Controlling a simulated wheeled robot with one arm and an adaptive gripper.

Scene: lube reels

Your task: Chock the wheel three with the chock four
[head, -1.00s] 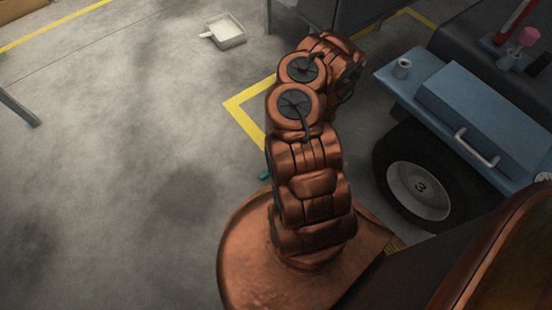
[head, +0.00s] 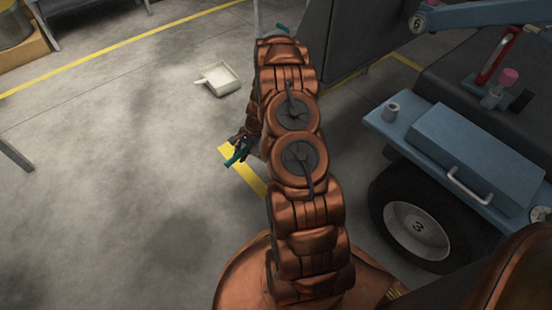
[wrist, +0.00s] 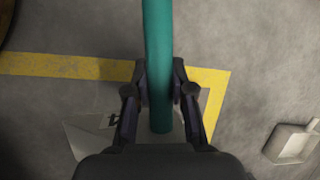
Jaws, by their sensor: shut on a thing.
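Wheel three (head: 400,231) is a black tyre with a pale hub marked 3, under the blue vehicle at the right of the head view. My gripper (wrist: 160,95) is shut on an upright-looking teal handle (wrist: 158,45) in the wrist view. Below it is a grey chock (wrist: 85,140) with a plate marked 4, partly hidden by my gripper. In the head view my gripper (head: 240,142) is beside my arm, left of it, with the teal handle end (head: 236,159) showing. Whether the chock touches the floor I cannot tell.
Yellow floor tape (head: 245,172) runs near my gripper. A white dustpan-like tray (head: 222,80) lies on the floor beyond. A dark cabinet (head: 340,40) stands behind my arm. The blue vehicle ledge (head: 385,125) overhangs above wheel three.

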